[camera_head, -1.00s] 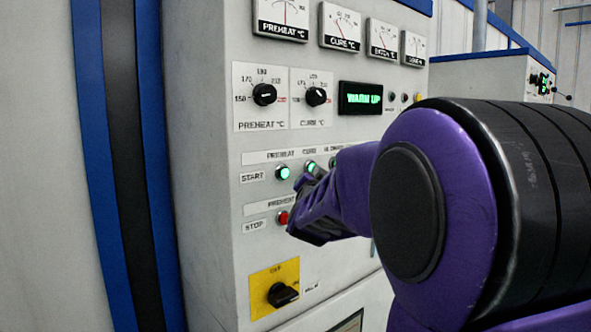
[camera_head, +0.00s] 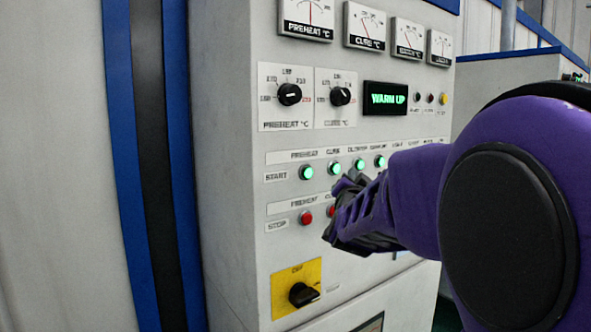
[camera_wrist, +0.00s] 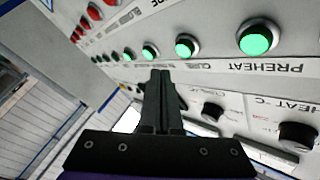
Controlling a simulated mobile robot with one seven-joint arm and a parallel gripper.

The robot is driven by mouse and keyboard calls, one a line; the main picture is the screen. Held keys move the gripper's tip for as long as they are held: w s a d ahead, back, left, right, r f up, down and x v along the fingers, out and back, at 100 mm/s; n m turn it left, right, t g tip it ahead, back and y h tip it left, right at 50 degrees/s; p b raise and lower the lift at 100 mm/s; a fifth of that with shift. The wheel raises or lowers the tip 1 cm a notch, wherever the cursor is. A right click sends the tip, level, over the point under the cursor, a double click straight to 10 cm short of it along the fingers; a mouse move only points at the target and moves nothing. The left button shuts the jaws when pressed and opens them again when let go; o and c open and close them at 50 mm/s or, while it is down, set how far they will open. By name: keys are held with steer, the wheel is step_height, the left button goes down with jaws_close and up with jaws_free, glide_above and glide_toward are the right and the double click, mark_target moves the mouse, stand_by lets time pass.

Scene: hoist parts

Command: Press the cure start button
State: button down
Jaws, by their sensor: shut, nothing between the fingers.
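The cure start button (camera_head: 335,168) is a round, green-lit button, second from the left in the START row of the grey control panel. It also shows in the wrist view (camera_wrist: 187,46), above the upside-down label CURE. My gripper (camera_head: 346,184) is shut and empty, just below and right of that button in the head view. In the wrist view, the closed fingertips (camera_wrist: 160,73) appear below and left of the button, with a visible gap in the picture. Whether they touch the panel cannot be told. The button's face is unobstructed in both views.
The green preheat start button (camera_head: 306,173) is to the left, and more green buttons (camera_head: 359,165) continue right. A red stop button (camera_head: 305,217) sits below. Two dials, a WARM UP display (camera_head: 386,98) and a yellow-backed rotary switch (camera_head: 303,294) are on the panel.

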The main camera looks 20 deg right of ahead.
steer(key=shift+s+d, duration=0.25)
steer(key=shift+s, duration=0.35)
steer(key=shift+s+d, duration=0.2)
steer(key=shift+s, duration=0.4)
